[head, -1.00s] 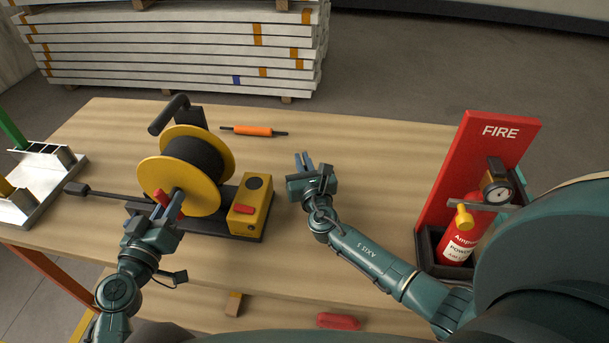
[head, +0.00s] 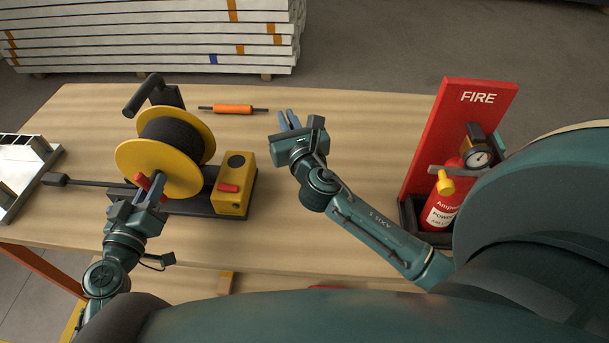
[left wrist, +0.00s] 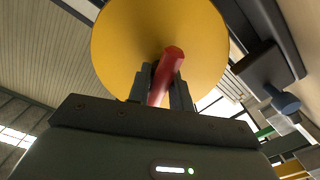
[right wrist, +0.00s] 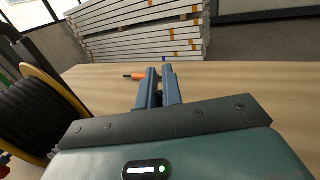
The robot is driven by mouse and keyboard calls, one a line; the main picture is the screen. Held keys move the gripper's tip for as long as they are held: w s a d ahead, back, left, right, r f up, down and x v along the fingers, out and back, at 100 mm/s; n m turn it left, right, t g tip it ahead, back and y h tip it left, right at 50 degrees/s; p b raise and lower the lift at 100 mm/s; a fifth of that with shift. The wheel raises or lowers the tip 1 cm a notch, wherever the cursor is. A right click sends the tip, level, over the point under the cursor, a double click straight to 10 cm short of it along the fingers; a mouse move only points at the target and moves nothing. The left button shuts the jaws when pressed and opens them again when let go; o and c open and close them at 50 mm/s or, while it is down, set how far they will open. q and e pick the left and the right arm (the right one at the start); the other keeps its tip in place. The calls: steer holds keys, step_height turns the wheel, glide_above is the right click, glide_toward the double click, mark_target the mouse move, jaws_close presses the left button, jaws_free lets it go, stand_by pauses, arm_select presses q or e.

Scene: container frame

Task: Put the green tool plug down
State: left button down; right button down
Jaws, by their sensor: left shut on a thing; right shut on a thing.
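I cannot make out a green tool plug in the head view or the right wrist view. My right gripper (head: 290,122) is above the table, right of the cable reel. Its fingers (right wrist: 159,88) are close together, and whatever is between them is hidden. My left gripper (head: 148,192) is shut on the red crank handle (head: 143,181) of the yellow cable reel (head: 152,171). The handle (left wrist: 168,70) also shows between its fingers in the left wrist view, in front of the yellow disc (left wrist: 120,45).
A yellow box with a red button (head: 233,183) is beside the reel. A red fire board (head: 470,110) with an extinguisher (head: 440,208) stands at right. A white rack (head: 22,165) is at the left edge. The middle tabletop (head: 370,130) is clear.

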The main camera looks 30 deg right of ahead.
arm_select(q)
steer(key=shift+f, duration=0.15)
arm_select(e)
steer(key=s+a+r, duration=0.1)
steer(key=s+r, duration=0.1)
steer(key=s, duration=0.9)
steer(key=shift+f, duration=5.05)
steer(key=shift+a+f, duration=0.1)
steer(key=shift+f, duration=0.4)
steer(key=shift+f, duration=0.1)
steer(key=c, duration=1.6)
jaws_free()
steer(key=shift+o, duration=0.2)
